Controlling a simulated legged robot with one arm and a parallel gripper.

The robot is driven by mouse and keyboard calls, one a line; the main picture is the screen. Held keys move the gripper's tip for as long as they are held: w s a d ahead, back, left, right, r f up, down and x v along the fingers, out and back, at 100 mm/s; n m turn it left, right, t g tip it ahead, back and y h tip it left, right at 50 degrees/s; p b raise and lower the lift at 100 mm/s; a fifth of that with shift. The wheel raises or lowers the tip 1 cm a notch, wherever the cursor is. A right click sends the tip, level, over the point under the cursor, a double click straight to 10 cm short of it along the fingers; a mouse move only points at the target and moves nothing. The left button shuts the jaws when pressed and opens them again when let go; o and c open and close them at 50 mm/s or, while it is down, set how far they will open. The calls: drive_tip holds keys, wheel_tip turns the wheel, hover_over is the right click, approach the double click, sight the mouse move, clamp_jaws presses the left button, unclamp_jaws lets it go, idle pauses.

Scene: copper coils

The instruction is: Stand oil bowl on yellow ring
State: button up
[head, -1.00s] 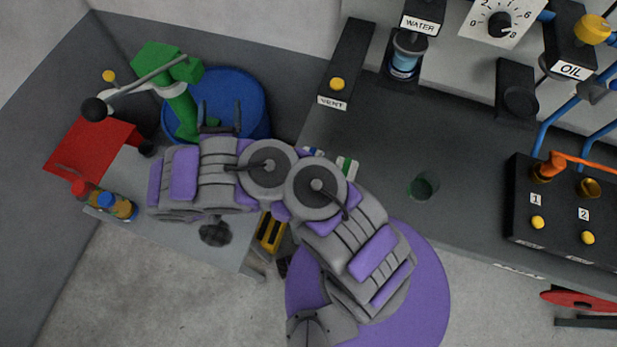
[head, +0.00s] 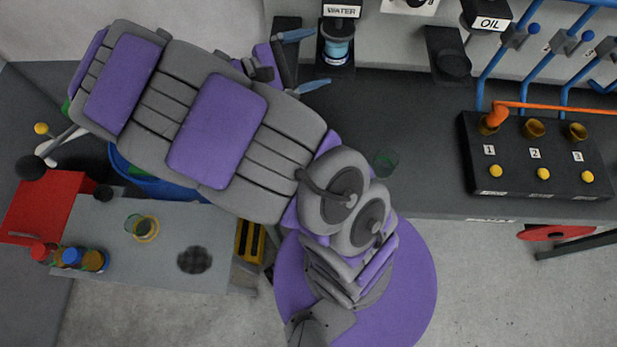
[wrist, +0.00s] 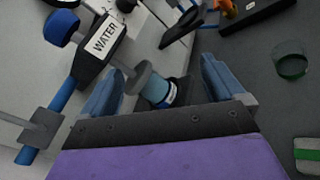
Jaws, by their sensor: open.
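A small see-through bowl with a dark, yellowish look (head: 133,224) is at the yellow ring (head: 154,234) on the grey side table, overlapping it in the head view. I take it for the oil bowl; whether it sits fully inside the ring I cannot tell. My gripper (head: 320,57) is far from it, at the water station on the counter. It is open, with nothing held. In the wrist view its blue fingers (wrist: 162,84) frame a light-blue bowl (wrist: 153,88) under the WATER tap. The fingers appear apart from that bowl.
A green-tinted glass (head: 385,163) stands on the dark counter (head: 410,115). The black stand (head: 453,66) is below the OIL tap. A black numbered panel (head: 535,180) is at right.

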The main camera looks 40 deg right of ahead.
drive_tip(key=s+a+f+m+g+y, duration=0.2)
drive_tip(key=s+m+y, duration=0.55)
drive_tip(key=s, duration=0.75)
drive_tip(key=s+a+t+y, duration=0.1)
drive_tip(key=s+a+y, duration=0.2)
drive_tip(key=a, duration=0.3)
drive_tip(key=s+a+m+t+y, duration=0.1)
drive_tip(key=s+a+t+y, duration=0.1)
drive_tip(key=a+y, duration=0.4)
drive_tip(key=shift+s+a, duration=0.55)
drive_tip(key=shift+s, duration=0.2)
drive_tip(key=shift+f, duration=0.1)
